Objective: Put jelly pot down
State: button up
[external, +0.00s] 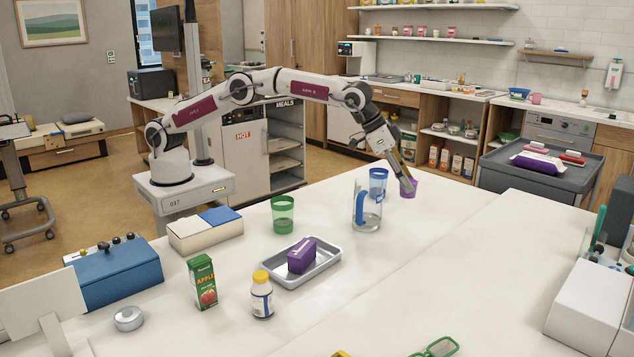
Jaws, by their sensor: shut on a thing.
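The jelly pot appears to be the small purple pot (408,190) at the far side of the white table. My gripper (407,183) points down and is shut on the purple pot, with its fingers at the pot's upper part. The pot is at or just above the tabletop; I cannot tell whether it touches. A purple box (301,256) lies in a metal tray (318,272) nearer the camera, apart from my gripper.
A blue cup (378,180) and a clear jug (368,212) with a blue handle stand just left of the pot. A green cup (283,215), a juice carton (202,283) and a bottle (262,296) stand nearer.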

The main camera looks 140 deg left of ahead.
jog(key=w+d+m+t+h, duration=0.15)
jog(key=w+d, duration=0.25)
jog(key=d, duration=1.3)
jog(key=w+d+m+g+h, duration=0.1)
jog(key=w+d+m, duration=0.25)
jog(key=d, duration=1.35)
jog(key=s+d+f+m, duration=0.1)
jog(key=s+d, duration=0.3)
jog(key=d, duration=1.2)
jog(key=s+d+f+m+h, duration=0.1)
jog(key=s+d, duration=0.3)
jog(key=d, duration=1.1)
jog(key=shift+d+t, duration=0.35)
jog(key=shift+d, duration=0.05)
jog(key=shift+h, duration=0.25)
jog(key=shift+f, duration=0.2)
jog(key=shift+f, duration=2.35)
